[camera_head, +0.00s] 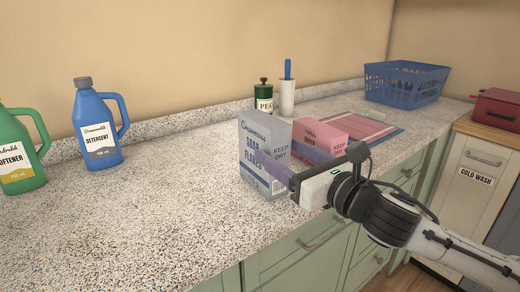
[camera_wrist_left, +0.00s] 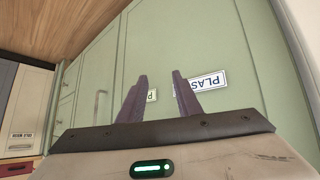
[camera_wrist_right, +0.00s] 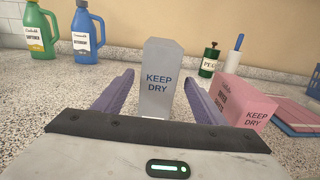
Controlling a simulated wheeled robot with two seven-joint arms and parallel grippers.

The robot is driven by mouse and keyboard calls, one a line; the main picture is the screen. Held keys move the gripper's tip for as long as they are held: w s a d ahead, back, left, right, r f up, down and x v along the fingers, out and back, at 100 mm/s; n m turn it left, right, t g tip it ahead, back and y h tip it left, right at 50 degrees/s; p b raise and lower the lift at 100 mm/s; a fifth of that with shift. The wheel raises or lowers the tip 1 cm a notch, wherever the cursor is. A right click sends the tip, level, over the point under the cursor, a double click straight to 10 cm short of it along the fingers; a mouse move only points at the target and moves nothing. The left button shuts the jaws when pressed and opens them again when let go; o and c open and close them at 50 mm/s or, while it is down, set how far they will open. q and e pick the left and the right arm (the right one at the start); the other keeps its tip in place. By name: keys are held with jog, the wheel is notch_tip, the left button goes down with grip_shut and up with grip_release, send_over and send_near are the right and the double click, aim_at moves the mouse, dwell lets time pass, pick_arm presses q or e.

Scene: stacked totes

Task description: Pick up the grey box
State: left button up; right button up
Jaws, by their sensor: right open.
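The grey box (camera_head: 253,146), labelled soap flakes, stands upright on the speckled counter. In the right wrist view the grey box (camera_wrist_right: 162,72) shows its narrow "KEEP DRY" side, centred between the fingers. My right gripper (camera_head: 268,163) is open, with one purple finger along the box's broad labelled face. The other finger is hidden behind the box in the head view. In the right wrist view my right gripper's fingers (camera_wrist_right: 159,78) lie on either side, with small gaps visible. My left gripper (camera_wrist_left: 158,80) is open and empty, facing green cabinet fronts; it is outside the head view.
A pink box (camera_head: 318,142) stands close to the right of the grey box. Behind are a green canister (camera_head: 263,98), a white roll on a blue holder (camera_head: 286,97) and a blue basket (camera_head: 405,84). Blue (camera_head: 98,125) and green (camera_head: 18,150) bottles stand left. The front left counter is clear.

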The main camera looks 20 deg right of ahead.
jog(key=shift+f+x, duration=0.1)
jog(key=shift+x, duration=1.75)
jog(key=shift+f+x, duration=0.15)
jog(key=shift+x, duration=1.75)
jog(key=shift+a, duration=0.15)
jog(key=shift+c, duration=0.2)
